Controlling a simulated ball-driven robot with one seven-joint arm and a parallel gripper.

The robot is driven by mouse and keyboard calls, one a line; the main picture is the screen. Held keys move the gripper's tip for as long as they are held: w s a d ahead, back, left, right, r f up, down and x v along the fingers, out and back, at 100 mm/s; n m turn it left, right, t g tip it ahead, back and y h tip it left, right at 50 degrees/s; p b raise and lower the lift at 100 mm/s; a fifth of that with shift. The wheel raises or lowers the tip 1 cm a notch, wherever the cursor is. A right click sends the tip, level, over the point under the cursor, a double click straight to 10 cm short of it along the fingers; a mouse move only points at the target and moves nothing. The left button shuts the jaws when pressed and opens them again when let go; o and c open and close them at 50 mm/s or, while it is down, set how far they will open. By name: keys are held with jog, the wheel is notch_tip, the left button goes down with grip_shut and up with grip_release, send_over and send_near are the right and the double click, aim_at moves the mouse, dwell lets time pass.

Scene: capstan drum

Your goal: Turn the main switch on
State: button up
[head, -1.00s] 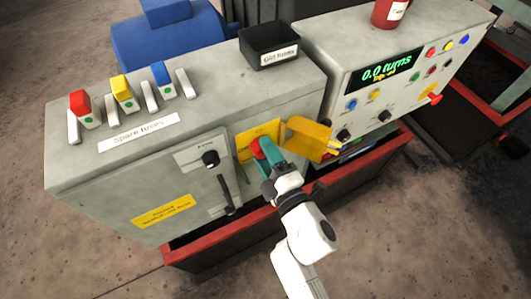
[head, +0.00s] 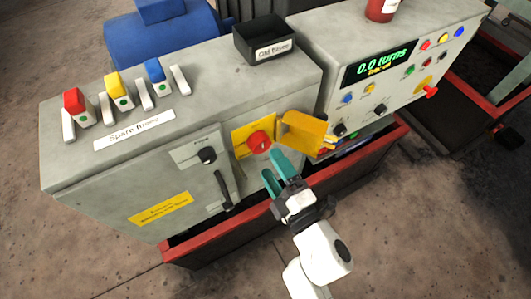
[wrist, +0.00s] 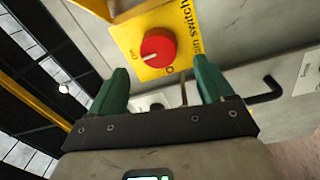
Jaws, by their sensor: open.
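The main switch is a round red knob (head: 259,141) on a yellow plate (head: 239,144) on the front of the grey cabinet. In the wrist view the knob (wrist: 158,47) shows a short white mark pointing left and slightly down, toward small lettering on the plate. A yellow cover flap (head: 303,134) stands swung open to the right of the knob. My gripper (head: 275,167) is open and empty, just below and in front of the knob, apart from it. In the wrist view the knob lies beyond the gap between the green fingers (wrist: 161,68).
A black handle (head: 224,190) and small black knob (head: 207,155) are left of the switch. A console with a display (head: 382,64) reading 0.0 turns is at right. A red-rimmed trough (head: 255,223) runs along the cabinet's base. A black tray (head: 263,40) sits on top.

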jog(key=shift+b+v, duration=0.3)
jog(key=shift+v, duration=2.35)
